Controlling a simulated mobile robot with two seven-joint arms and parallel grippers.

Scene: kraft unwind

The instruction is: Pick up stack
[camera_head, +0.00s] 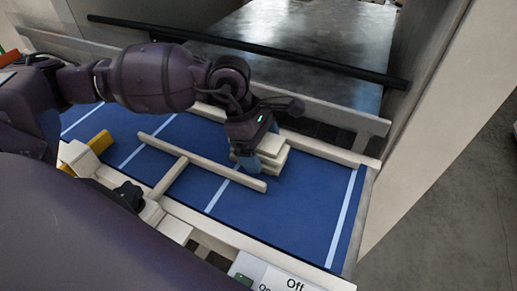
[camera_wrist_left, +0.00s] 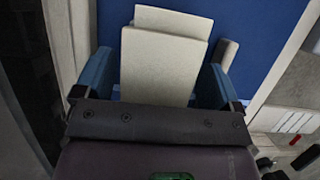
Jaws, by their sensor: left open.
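A stack of flat cream-coloured pieces (camera_head: 272,147) lies on the blue belt surface near the far rail. The pieces are slightly offset from each other. My left gripper (camera_head: 258,160) is lowered at the stack. In the left wrist view the stack (camera_wrist_left: 163,62) lies between the two blue fingertips of the gripper (camera_wrist_left: 155,80), which are spread apart with a finger on each side. Whether the fingers touch the stack I cannot tell. In the head view the gripper hides part of the stack. My right gripper is not in view.
A cream T-shaped bar (camera_head: 186,158) lies across the blue belt (camera_head: 300,205) to the left of the stack. Pale rails (camera_head: 335,154) edge the belt. A yellow piece (camera_head: 100,142) is at the left. Clear belt lies right of the stack. A sign reading "Off" (camera_head: 275,278) is at the front.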

